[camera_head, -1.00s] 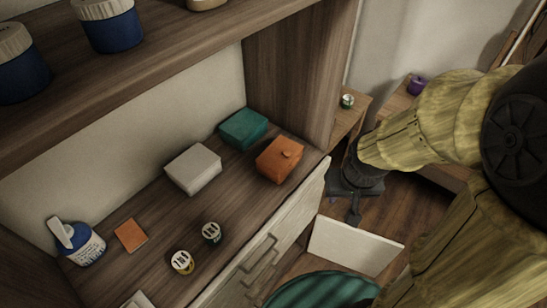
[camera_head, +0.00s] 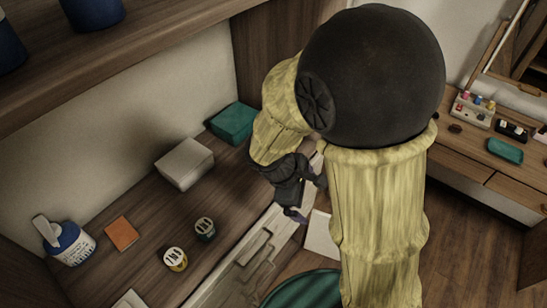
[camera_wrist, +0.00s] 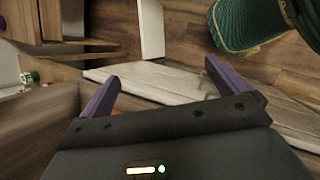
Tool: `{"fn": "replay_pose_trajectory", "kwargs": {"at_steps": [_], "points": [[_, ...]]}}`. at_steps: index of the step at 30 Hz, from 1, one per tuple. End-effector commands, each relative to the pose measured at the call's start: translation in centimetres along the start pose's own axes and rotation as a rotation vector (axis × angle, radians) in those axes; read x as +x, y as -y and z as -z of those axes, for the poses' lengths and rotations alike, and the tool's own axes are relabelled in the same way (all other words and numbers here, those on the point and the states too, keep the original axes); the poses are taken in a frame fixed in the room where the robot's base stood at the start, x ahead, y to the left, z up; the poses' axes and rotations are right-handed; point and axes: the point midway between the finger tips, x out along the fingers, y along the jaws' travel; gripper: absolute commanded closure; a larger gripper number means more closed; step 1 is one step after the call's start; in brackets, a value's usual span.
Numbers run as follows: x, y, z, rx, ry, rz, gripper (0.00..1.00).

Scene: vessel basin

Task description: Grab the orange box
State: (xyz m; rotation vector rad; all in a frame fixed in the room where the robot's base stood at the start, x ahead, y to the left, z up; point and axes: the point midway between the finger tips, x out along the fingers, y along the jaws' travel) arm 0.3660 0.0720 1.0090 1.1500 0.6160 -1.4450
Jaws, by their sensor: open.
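The orange box, seen a second ago at the right end of the wooden desk top, is hidden behind my arm in the head view. In the wrist view only a thin orange sliver shows by the left finger, and I cannot tell if it is the box. My gripper (camera_head: 307,198) is over the right end of the desk, near its front edge. Its fingers are spread in the wrist view (camera_wrist: 160,80), with nothing visible between the tips. A flat orange square (camera_head: 122,233) lies farther left on the desk.
A teal box (camera_head: 232,122) and a white box (camera_head: 185,163) stand left of my arm. Two small jars (camera_head: 204,229) (camera_head: 176,259) and a blue-white bottle (camera_head: 66,240) stand nearer. A teal round seat (camera_head: 302,289) is below. A shelf hangs above the desk.

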Motion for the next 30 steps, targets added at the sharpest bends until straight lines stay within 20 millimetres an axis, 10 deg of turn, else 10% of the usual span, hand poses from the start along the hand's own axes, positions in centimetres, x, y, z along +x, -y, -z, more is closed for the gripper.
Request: {"fn": "replay_pose_trajectory", "kwargs": {"at_steps": [17,30], "points": [[-7.5,-1.2,13.9,-0.956,0.498,-0.670,0.00],[-8.5,-1.1,14.9,-1.000,0.535,-0.723,0.00]]}}
